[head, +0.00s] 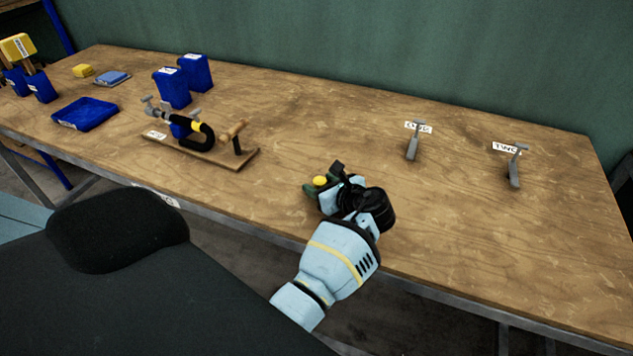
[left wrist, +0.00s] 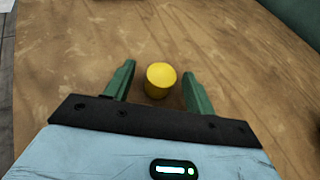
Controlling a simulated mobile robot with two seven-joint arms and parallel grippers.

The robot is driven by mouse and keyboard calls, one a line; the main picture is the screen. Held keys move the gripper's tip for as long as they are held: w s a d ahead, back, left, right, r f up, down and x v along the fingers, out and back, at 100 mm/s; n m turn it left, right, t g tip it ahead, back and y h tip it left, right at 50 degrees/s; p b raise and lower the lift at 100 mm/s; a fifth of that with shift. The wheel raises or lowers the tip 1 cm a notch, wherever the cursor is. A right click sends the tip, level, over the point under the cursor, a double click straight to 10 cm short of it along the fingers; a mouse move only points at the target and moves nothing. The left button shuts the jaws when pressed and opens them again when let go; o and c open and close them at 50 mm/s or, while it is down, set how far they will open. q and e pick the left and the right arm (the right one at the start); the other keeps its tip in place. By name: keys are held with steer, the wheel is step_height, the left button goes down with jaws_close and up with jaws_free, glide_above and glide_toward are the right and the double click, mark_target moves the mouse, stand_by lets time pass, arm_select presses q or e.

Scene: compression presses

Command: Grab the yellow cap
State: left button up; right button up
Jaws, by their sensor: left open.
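The yellow cap (head: 320,181) is a small round piece on the wooden table near its front edge. In the left wrist view the yellow cap (left wrist: 160,79) lies between the two green fingers, with a gap on each side. My left gripper (head: 316,190) is open around the cap; it also shows in the left wrist view (left wrist: 158,84). In the head view a finger partly hides the cap. My right gripper is not in view.
A clamp on a wooden board (head: 206,150) stands left of my left gripper. Blue bins (head: 195,73) and a blue tray (head: 85,114) are farther left. Two grey clamps (head: 413,143) (head: 515,168) with labels stand at the right. The table between is clear.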

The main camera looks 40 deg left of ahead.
arm_select(q)
steer(key=shift+d+r, duration=0.1)
steer(key=shift+c, duration=0.8)
steer(key=c, duration=0.9)
